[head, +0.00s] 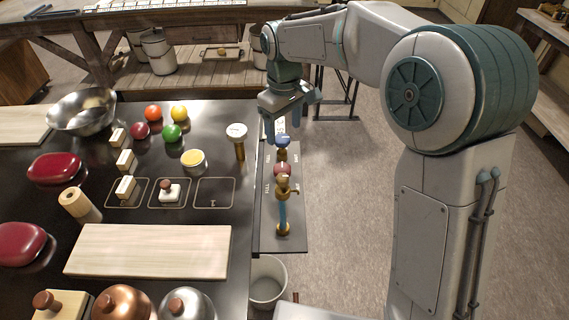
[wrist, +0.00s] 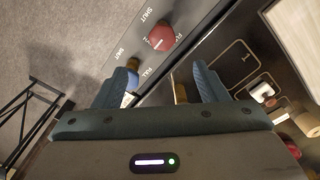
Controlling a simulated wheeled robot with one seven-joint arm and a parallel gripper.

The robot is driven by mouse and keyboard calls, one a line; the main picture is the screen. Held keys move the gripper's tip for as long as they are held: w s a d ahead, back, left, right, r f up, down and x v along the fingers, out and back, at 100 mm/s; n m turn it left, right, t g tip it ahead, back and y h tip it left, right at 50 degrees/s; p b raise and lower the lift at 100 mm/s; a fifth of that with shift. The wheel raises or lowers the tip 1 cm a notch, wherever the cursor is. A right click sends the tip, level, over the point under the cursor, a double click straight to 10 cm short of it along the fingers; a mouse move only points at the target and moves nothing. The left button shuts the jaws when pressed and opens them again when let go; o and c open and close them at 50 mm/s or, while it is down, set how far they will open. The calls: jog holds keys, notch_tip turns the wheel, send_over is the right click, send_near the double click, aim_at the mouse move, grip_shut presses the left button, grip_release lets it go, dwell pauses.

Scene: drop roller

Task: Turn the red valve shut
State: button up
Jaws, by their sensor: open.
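The red valve (head: 283,169) is a round red knob on a dark panel (head: 296,238) at the table's right edge. It also shows in the wrist view (wrist: 162,36), ahead of my fingertips, with SHUT printed beside it. My gripper (head: 278,128) is open and empty, pointing down near the far end of the panel. In the wrist view my gripper (wrist: 162,80) has its fingers apart, and neither touches the red valve. A blue valve (head: 283,141) sits just beyond the red one, close to a fingertip.
Brass pipework (head: 284,187) rises on the panel nearer than the red valve. A white-topped post (head: 238,140) stands on the table left of the panel. A bucket (head: 267,282) is on the floor below. The floor right of the panel is clear up to my arm.

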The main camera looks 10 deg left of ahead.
aim_at(281, 168)
jog(key=f+p, duration=0.1)
jog(key=f, duration=0.6)
jog(key=f+p, duration=0.1)
jog(key=f, duration=0.5)
jog(key=shift+s+a+f, duration=0.2)
jog(key=shift+f, duration=0.2)
jog(key=c, duration=1)
jog(key=shift+a, duration=0.45)
jog(key=shift+d, duration=0.3)
